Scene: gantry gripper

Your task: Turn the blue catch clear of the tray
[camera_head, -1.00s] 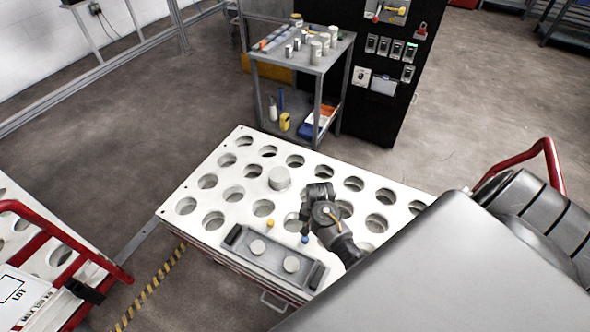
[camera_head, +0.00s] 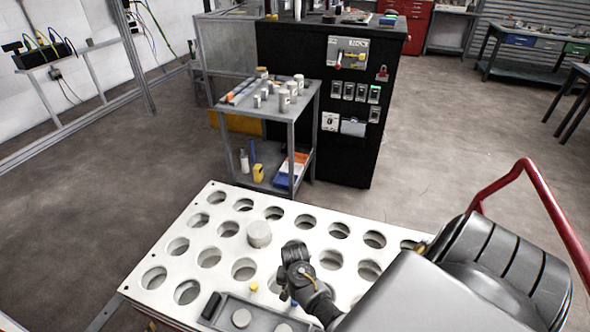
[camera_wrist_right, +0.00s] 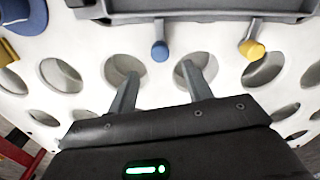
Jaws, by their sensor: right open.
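The grey tray (camera_head: 222,303) lies on the white perforated table top, cut off by the bottom edge of the head view. In the right wrist view the tray (camera_wrist_right: 190,13) spans the top. The blue catch (camera_wrist_right: 159,50) stands at the tray's near edge there, its grey stem reaching the rim; I cannot tell if it overlaps the tray. The yellow catch (camera_wrist_right: 252,49) is to its right, tilted slightly. In the head view the blue catch (camera_head: 293,303) is partly hidden by my right arm. My right gripper (camera_wrist_right: 162,88) is open and empty, its fingers short of the blue catch in the picture. My left gripper is out of view.
A red rail (camera_head: 545,195) rises at the right.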

